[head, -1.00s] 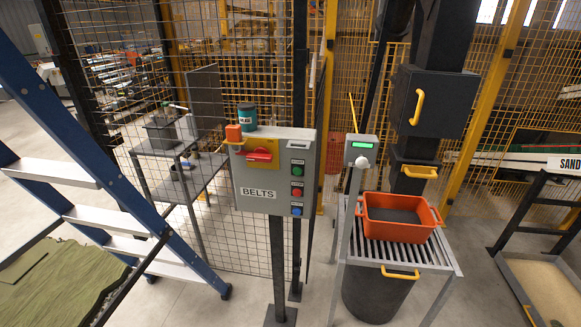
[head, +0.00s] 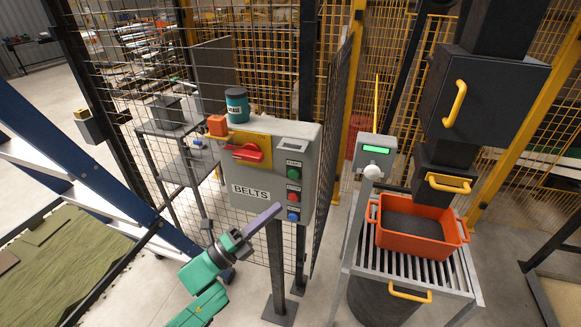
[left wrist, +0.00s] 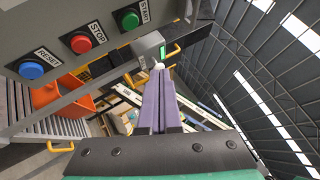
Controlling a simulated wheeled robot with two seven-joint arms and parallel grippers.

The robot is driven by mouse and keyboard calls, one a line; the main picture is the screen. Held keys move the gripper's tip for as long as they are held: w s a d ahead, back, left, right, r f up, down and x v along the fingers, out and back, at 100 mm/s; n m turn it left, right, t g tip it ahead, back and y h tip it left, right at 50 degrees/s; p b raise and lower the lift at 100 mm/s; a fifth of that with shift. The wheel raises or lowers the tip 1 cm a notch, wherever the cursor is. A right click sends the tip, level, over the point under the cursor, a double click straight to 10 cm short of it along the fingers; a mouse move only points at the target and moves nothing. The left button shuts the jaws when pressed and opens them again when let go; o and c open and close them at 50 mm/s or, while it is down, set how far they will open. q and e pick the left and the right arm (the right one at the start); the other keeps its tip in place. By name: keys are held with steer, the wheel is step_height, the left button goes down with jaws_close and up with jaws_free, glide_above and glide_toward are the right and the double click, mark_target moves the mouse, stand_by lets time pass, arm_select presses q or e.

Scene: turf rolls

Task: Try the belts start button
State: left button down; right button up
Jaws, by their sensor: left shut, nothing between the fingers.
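The grey BELTS control box (head: 268,205) stands on a dark post. Its front has a green start button (head: 293,173), a red stop button (head: 293,197) and a blue reset button (head: 293,215) in a column. The start button (left wrist: 130,20) also shows in the left wrist view, under its START label. A red switch handle (head: 247,153) lies roughly level on a yellow plate, with an orange padlock-like block (head: 217,125) at its left. My left gripper (head: 278,207), with purple fingers, is shut and empty, lower than the start button and in front of the box. My right gripper is out of view.
A teal tin (head: 237,105) stands on the box. Right of it are a small post with a green display (head: 376,150) and an orange tub (head: 410,252) on a slatted stand.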

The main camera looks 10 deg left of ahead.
arm_select(q)
steer(key=r+m, duration=0.1)
steer(key=b, duration=0.6)
glide_toward(293, 174)
steer(key=w+d+r, duration=0.1)
steer(key=d+r, duration=0.1)
steer(key=d, duration=0.1)
steer(key=w+d+r, duration=0.1)
steer(key=shift+w+d, duration=0.3)
steer(key=shift+d, duration=0.05)
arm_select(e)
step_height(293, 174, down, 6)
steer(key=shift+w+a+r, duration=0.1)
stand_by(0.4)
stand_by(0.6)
arm_select(q)
steer(key=shift+w+b, duration=0.5)
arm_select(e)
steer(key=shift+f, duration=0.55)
